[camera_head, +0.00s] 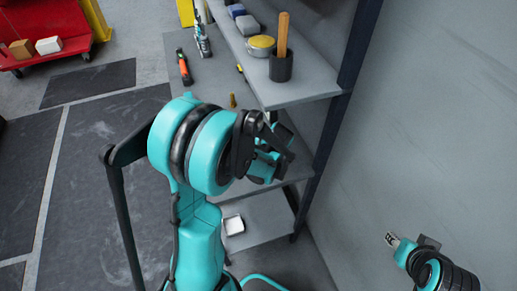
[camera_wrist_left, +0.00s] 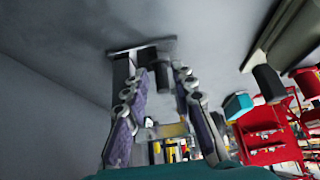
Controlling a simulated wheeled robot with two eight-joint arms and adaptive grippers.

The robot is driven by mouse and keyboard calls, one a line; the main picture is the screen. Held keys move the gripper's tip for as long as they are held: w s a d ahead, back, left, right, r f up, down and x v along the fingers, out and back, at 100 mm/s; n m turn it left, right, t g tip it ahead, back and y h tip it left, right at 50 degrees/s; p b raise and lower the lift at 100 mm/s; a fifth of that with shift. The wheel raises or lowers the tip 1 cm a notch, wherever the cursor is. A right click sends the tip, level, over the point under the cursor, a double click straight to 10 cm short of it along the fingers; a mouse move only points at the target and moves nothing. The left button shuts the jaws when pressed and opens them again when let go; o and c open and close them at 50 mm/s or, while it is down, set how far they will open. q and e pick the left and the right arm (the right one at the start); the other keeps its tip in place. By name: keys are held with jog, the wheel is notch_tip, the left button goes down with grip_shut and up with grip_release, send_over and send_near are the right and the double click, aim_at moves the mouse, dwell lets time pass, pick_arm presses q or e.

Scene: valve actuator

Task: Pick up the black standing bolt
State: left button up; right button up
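I cannot make out the black standing bolt with certainty in either view. My left gripper (camera_wrist_left: 160,80) shows in the left wrist view with its two purple-padded fingers apart. A dark, blurred upright piece (camera_wrist_left: 162,74) shows between the fingertips, under a flat dark bar; I cannot tell what it is. In the head view my left arm reaches up the middle, and its wrist is beside the shelf unit, covering part of the lower shelf. A small brass-coloured upright piece (camera_head: 232,101) stands beyond it. My right gripper (camera_head: 392,240) is at the lower right, too small to read.
The upper shelf (camera_head: 305,90) holds a dark cup (camera_head: 281,66) with a wooden handle and a yellow-topped tin (camera_head: 261,44). An orange-and-black tool (camera_head: 184,67) lies on the lower surface. A dark post stands at the shelf's right. A red cart (camera_head: 75,25) is far left.

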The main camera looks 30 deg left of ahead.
pick_arm(q)
jog(key=w+a, duration=0.1)
jog(key=w+a+f, duration=0.1)
jog(key=shift+w+a+b, duration=0.1)
jog(key=shift+a+b, duration=0.2)
jog(key=shift+b, duration=0.1)
grip_shut()
jog(key=shift+a, duration=0.1)
